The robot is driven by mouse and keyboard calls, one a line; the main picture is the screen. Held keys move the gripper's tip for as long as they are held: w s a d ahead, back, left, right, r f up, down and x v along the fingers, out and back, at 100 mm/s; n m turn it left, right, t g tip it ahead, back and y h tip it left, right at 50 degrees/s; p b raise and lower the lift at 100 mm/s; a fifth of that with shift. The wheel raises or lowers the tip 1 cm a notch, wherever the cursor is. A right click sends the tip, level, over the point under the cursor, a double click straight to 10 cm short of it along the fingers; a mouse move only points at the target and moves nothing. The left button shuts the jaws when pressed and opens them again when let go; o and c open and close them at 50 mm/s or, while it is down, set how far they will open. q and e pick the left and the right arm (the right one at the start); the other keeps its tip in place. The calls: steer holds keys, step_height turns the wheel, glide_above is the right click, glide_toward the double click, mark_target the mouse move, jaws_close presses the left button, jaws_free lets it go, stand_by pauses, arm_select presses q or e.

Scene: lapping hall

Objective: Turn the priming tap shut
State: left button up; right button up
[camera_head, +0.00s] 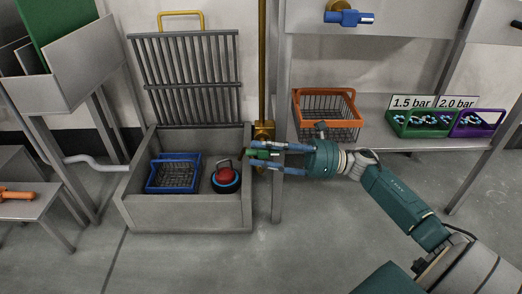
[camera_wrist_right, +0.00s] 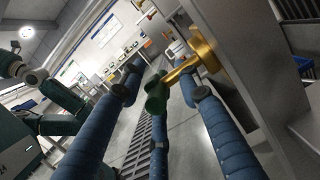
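A brass tap (camera_head: 264,131) with a green handle (camera_head: 262,154) sits on the upright brass pipe, beside the grey sink's right edge. No label marks it as the priming tap. My right gripper (camera_head: 268,157) reaches it from the right, its blue fingers above and below the green handle. In the right wrist view the green handle (camera_wrist_right: 155,95) lies between the spread fingers, with the brass stem (camera_wrist_right: 183,68) running to the right. The fingers look open; whether any touches the handle I cannot tell. My left gripper is out of view.
The grey sink (camera_head: 190,221) holds a blue basket (camera_head: 172,188) and a red-topped round thing (camera_head: 225,177). A grey post (camera_head: 280,110) stands close behind my right gripper. An orange basket (camera_head: 327,128) and a blue-handled tap (camera_head: 348,17) are to the right.

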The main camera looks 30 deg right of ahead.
steer(key=v, duration=1.1)
steer(key=shift+s+d, duration=0.2)
steer(key=shift+d, duration=0.15)
